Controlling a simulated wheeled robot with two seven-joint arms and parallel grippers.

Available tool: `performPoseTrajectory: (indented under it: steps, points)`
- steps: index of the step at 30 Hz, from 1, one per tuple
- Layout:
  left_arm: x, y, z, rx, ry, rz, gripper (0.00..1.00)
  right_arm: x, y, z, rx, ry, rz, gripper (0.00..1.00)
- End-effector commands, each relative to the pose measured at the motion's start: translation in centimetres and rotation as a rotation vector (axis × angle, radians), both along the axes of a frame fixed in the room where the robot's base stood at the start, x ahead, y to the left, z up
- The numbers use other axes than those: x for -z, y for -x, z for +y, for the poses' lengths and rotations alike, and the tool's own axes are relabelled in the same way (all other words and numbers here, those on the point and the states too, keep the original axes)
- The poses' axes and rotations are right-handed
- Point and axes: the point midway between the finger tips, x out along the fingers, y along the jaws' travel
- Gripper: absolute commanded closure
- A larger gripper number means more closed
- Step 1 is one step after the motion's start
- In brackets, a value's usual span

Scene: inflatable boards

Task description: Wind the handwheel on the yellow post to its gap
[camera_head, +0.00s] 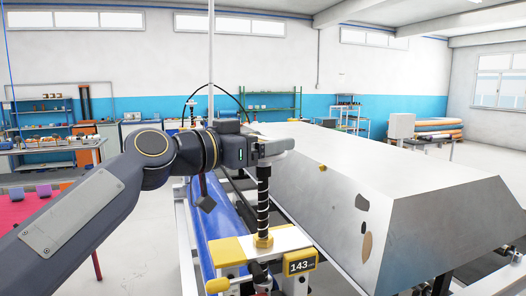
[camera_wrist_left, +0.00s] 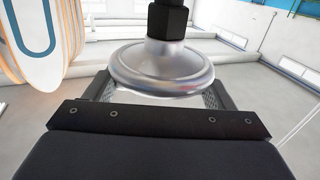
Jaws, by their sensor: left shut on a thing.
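The silver handwheel (camera_head: 279,144) sits at the top of an upright black screw (camera_head: 263,200) with pale bands. The screw stands in a brass-coloured nut on the yellow and white post head (camera_head: 232,249). A small yellow-framed display (camera_head: 300,264) on it reads 143. My left gripper (camera_head: 264,150) reaches in from the left at wheel height and is shut on the handwheel. In the left wrist view the round metal wheel (camera_wrist_left: 160,68) lies between the two fingers of my gripper (camera_wrist_left: 160,88), under a black hex piece (camera_wrist_left: 168,18). My right gripper is out of view.
A long grey-white block with sloped sides (camera_head: 340,160) lies close to the right of the screw. A blue roll (camera_head: 212,230) lies in a white frame on the left. Shelves and benches stand far back. Open floor shows at the left.

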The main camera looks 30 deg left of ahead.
Motion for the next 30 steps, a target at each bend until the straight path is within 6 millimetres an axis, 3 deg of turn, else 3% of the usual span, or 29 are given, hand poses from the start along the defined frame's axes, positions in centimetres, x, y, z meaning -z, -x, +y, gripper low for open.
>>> performPoseTrajectory:
  steps: [2, 11, 12, 17, 26, 30]
  points:
    - [0.3, 0.0, 0.0, 0.021, 0.001, -0.004, 0.46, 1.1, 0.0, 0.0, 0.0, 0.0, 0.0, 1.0]
    - [0.0, 0.0, 0.0, 0.03, 0.0, -0.001, 0.46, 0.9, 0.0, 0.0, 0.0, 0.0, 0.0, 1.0]
    - [-0.1, 0.1, 0.0, 0.03, 0.0, -0.001, 0.22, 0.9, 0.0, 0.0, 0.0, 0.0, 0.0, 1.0]
    - [-0.1, 0.1, 0.0, 0.03, 0.0, -0.001, 0.02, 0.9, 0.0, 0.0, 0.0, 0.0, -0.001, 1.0]
    - [0.0, 0.2, 0.1, 0.029, 0.0, -0.002, 0.02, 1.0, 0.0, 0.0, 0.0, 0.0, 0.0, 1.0]
    - [0.1, 1.6, 0.7, 0.027, 0.001, -0.005, 0.02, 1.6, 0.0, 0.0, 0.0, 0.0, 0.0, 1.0]
